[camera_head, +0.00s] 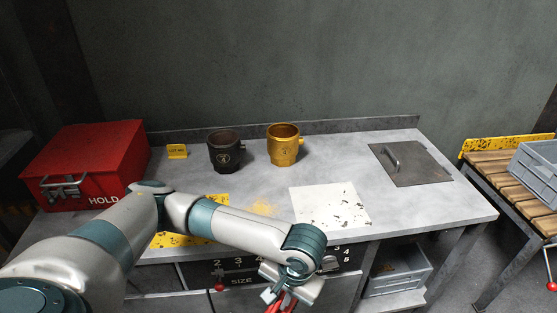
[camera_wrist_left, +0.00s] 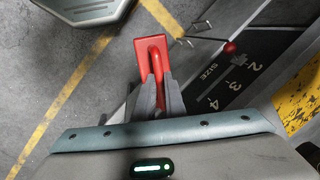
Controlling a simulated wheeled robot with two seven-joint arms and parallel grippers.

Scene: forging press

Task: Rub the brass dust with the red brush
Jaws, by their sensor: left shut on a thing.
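My left gripper (camera_head: 273,296) is low in front of the bench, below the tabletop's front edge. It is shut on the red brush (camera_wrist_left: 151,52), whose red parts also show at the bottom of the head view (camera_head: 282,306). In the left wrist view the brush sticks out between the two grey fingers (camera_wrist_left: 160,97), above the floor and apart from the bench front. The brass dust (camera_head: 263,207) is a thin golden patch on the grey tabletop, behind my left forearm. My right gripper is out of view.
A black mug (camera_head: 225,154) and a brass-coloured mug (camera_head: 284,148) stand at the back. A red HOLD box (camera_head: 93,162) is at left. A speckled white sheet (camera_head: 325,202) and a metal plate with a handle (camera_head: 417,168) are at right. A lever with a red knob (camera_wrist_left: 229,47) juts from the bench front.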

